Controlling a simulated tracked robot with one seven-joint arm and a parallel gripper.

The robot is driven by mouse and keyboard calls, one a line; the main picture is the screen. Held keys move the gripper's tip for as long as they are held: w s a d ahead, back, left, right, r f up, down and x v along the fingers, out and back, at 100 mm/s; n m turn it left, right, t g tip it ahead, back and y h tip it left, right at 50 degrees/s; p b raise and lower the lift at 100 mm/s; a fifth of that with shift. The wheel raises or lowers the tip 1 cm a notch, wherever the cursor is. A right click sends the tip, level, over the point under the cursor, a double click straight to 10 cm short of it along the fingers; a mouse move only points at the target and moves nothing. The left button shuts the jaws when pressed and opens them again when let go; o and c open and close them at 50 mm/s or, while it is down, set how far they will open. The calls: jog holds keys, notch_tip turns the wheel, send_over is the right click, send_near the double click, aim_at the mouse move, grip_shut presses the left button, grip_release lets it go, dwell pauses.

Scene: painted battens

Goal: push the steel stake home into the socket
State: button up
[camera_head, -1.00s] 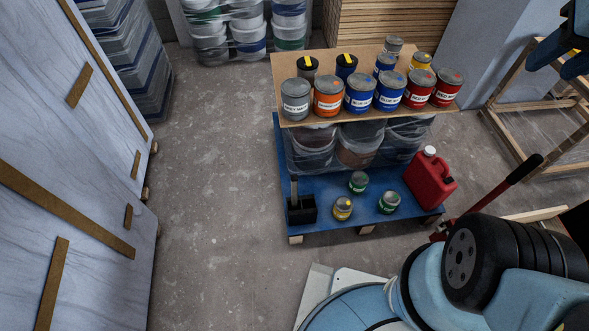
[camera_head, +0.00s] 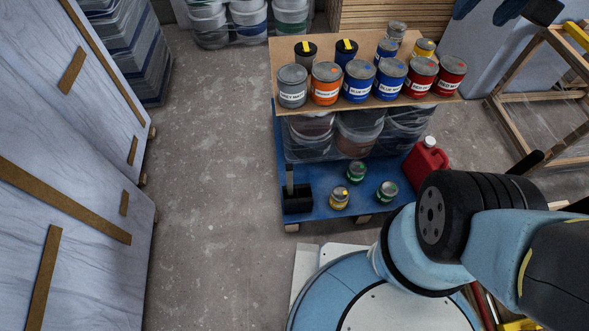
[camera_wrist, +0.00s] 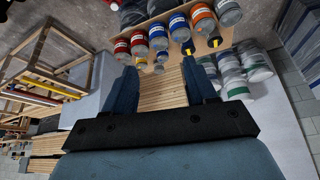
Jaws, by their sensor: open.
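The steel stake (camera_head: 289,178) is a thin grey upright bar on the blue platform's front left corner. Its lower end is inside the black block-shaped socket (camera_head: 298,203); how deep it sits is hidden. My gripper (camera_head: 480,13) shows at the top right edge of the head view, far from the stake and partly cut off. In the wrist view my gripper (camera_wrist: 160,65) has its two blue fingers wide apart with nothing between them. The stake and socket cannot be made out in the wrist view.
Paint cans (camera_head: 358,82) crowd a board (camera_head: 276,60) above the blue platform (camera_head: 320,210). Small tins (camera_head: 339,199) and a red canister (camera_head: 424,163) stand near the socket. Pale panels (camera_head: 70,180) line the left. A wooden frame (camera_head: 520,120) stands right. The floor between is clear.

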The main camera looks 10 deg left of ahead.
jog(key=w+a+f+g, duration=0.1)
jog(key=w+a+f, duration=0.3)
jog(key=w+f, duration=0.15)
jog(key=w+a+f, duration=0.4)
jog(key=w, duration=0.3)
jog(key=w+a+f+g, duration=0.1)
jog(key=w+a+f, duration=0.15)
jog(key=f, duration=0.25)
jog(key=w+a+f+n, duration=0.1)
jog(key=a+f, duration=0.3)
jog(key=w+a+f+g, duration=0.1)
jog(key=w+a+f, duration=0.15)
jog(key=f, duration=0.25)
jog(key=n+g, duration=0.2)
send_over(288, 167)
notch_tip(288, 167, down, 32)
jog(key=shift+s+a+f, duration=0.1)
jog(key=shift+f, duration=0.5)
notch_tip(288, 167, down, 7)
jog(key=shift+f, duration=0.1)
jog(key=shift+w+d+f, duration=0.15)
jog(key=shift+f, duration=1.3)
jog(key=shift+w+d+f, duration=0.15)
jog(key=shift+f, duration=1.25)
